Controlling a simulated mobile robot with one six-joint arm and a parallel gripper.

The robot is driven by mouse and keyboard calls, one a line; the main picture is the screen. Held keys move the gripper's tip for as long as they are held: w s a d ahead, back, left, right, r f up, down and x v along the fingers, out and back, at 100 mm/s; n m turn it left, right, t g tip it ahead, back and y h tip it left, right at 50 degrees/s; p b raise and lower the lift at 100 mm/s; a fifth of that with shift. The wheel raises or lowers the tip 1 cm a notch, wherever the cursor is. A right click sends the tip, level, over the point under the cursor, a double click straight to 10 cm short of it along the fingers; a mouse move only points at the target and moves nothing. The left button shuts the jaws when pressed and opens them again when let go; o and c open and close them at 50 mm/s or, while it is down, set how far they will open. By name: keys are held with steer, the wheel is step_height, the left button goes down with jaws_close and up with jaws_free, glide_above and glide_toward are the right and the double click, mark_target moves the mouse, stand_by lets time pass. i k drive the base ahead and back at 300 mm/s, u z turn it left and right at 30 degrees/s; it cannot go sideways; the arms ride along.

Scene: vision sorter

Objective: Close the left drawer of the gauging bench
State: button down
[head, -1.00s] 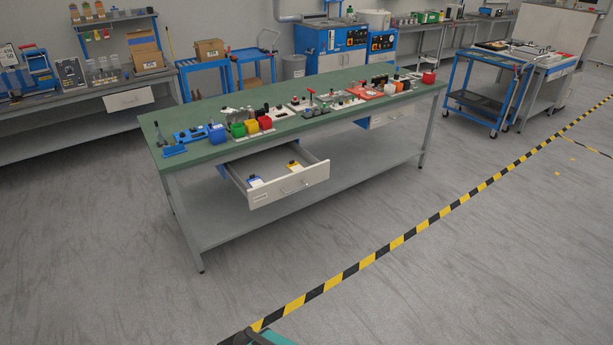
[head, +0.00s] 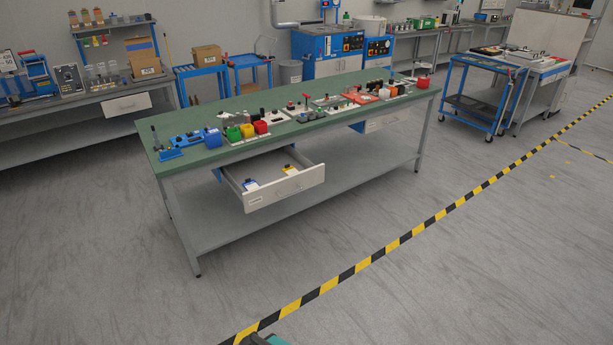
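The gauging bench (head: 238,104) has a green top and grey legs and stands in the middle of the head view. Its left drawer (head: 285,190) is pulled well out at the front, with a white front panel and a handle. A blue-and-white item (head: 251,186) and a yellow-topped item (head: 289,170) lie inside it. The right drawer (head: 388,121) of the bench looks shut or nearly so. My gripper is not clearly in view; only a small dark and teal part of my own body shows at the bottom edge.
Yellow-black floor tape (head: 362,264) runs diagonally between me and the bench. The grey floor in front of the bench is clear. A blue cart (head: 484,92) stands to the right.

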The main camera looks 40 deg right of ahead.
mark_target(266, 167)
steer(key=z, duration=0.05)
steer(key=i, duration=0.9)
